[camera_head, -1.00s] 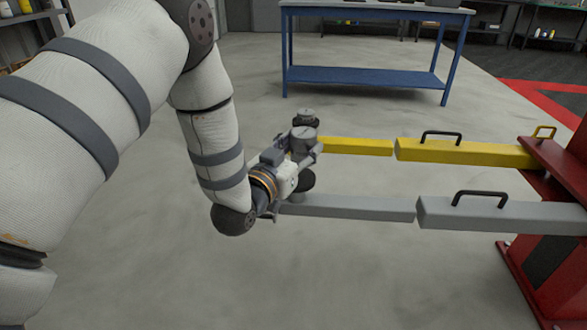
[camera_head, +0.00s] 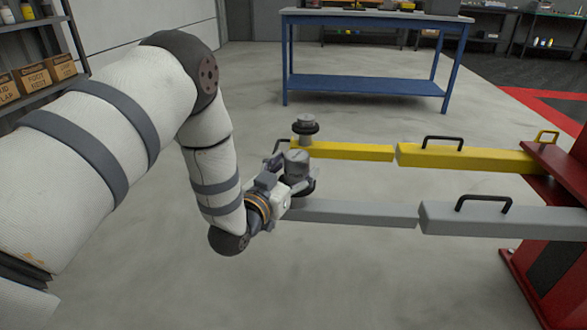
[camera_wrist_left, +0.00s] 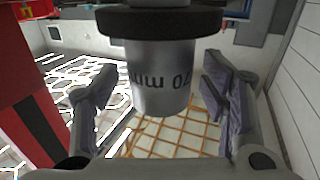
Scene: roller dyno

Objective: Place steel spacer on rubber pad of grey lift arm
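The steel spacer (camera_head: 297,163), a grey cylinder, stands upright at the free end of the grey lift arm (camera_head: 350,212). The black rubber pad (camera_head: 308,188) is directly under it. In the left wrist view, which looks upside down, the spacer (camera_wrist_left: 160,80) with its "20 mm" lettering touches the black pad (camera_wrist_left: 148,22). My left gripper (camera_wrist_left: 158,92) has its fingers apart, one on each side of the spacer, with gaps visible. In the head view my left gripper (camera_head: 292,170) is around the spacer and partly hides the pad. My right gripper is out of view.
A yellow lift arm (camera_head: 345,151) with its own black pad (camera_head: 305,127) lies just behind the grey one. Both arms meet a red lift post (camera_head: 550,200) at the right. A blue workbench (camera_head: 370,76) stands behind. Floor in front is clear.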

